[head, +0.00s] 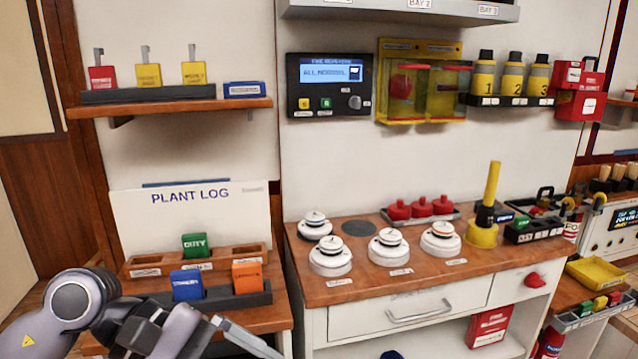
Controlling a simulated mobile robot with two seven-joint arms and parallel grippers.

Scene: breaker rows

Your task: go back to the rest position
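My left arm comes in at the bottom left, in front of the plant log desk. My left gripper (248,340) is at the bottom edge, low in front of the desk's right end. One long grey finger-like part shows, and the rest is cut off or hidden, so I cannot see whether it is open or holds anything. My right gripper is not in view.
The desk (140,271) holds green, blue and orange blocks near my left arm. To the right, the wooden counter (330,289) carries several white detectors, a tray of red knobs (421,208) and a yellow-handled tool (487,205). A drawer handle (420,312) sticks out below.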

